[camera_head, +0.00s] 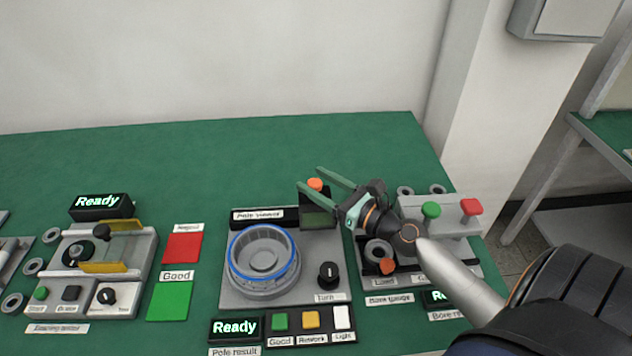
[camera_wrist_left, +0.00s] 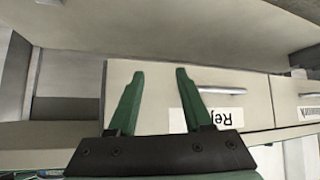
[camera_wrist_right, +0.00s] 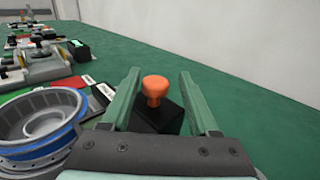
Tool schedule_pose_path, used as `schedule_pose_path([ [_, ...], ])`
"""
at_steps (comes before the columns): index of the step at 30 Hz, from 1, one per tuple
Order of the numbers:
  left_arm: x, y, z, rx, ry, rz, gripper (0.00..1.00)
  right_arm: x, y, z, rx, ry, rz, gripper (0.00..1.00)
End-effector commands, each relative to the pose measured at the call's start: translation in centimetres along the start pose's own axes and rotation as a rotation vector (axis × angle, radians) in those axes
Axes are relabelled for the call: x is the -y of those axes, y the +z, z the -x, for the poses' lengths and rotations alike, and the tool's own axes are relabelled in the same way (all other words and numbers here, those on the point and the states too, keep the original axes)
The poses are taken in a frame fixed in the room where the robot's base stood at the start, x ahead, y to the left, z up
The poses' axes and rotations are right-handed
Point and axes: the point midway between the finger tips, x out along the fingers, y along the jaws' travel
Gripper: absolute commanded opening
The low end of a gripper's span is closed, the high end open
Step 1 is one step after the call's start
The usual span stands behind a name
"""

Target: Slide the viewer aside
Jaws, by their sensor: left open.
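The pole viewer (camera_head: 318,212) is a small dark block with an orange knob (camera_head: 315,184) on top. It stands at the back of the grey pole station, right of its "Pole viewer" label. My right gripper (camera_head: 309,178) is open, with its fingers on either side of the knob. In the right wrist view the knob (camera_wrist_right: 155,88) shows between the fingers, with a gap on each side, above the black block (camera_wrist_right: 158,118). My left gripper (camera_wrist_left: 160,73) is open and empty, seen only in its wrist view, away from the viewer.
A grey ring part with a blue band (camera_head: 263,262) sits in front of the viewer, beside a black turn knob (camera_head: 328,274). The bore gauge station (camera_head: 440,215) is at the right, under my right arm. The green table behind is clear. Drawers (camera_wrist_left: 235,100) face my left gripper.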

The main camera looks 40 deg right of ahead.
Motion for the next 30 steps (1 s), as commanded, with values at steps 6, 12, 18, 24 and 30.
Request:
schedule_pose_path([
  [6,0.0,-0.1,0.0,-0.003,0.000,-0.001,0.50,-0.1,0.1,-0.1,0.001,0.003,-0.001,0.68],
  [12,0.1,0.1,-0.2,-0.003,0.000,-0.001,0.50,-0.1,-0.1,0.5,0.001,0.003,-0.002,0.68],
  [18,-0.1,0.9,-0.9,0.007,0.005,-0.002,0.50,-0.1,-0.4,3.2,-0.001,0.002,-0.002,0.68],
  [24,-1.0,0.9,-1.8,0.002,0.028,-0.006,0.50,-0.1,-0.5,7.0,-0.001,0.000,-0.003,0.68],
  [30,-1.4,0.8,-2.7,-0.002,0.040,-0.011,0.50,-0.1,-0.3,10.4,-0.001,-0.001,-0.001,0.68],
])
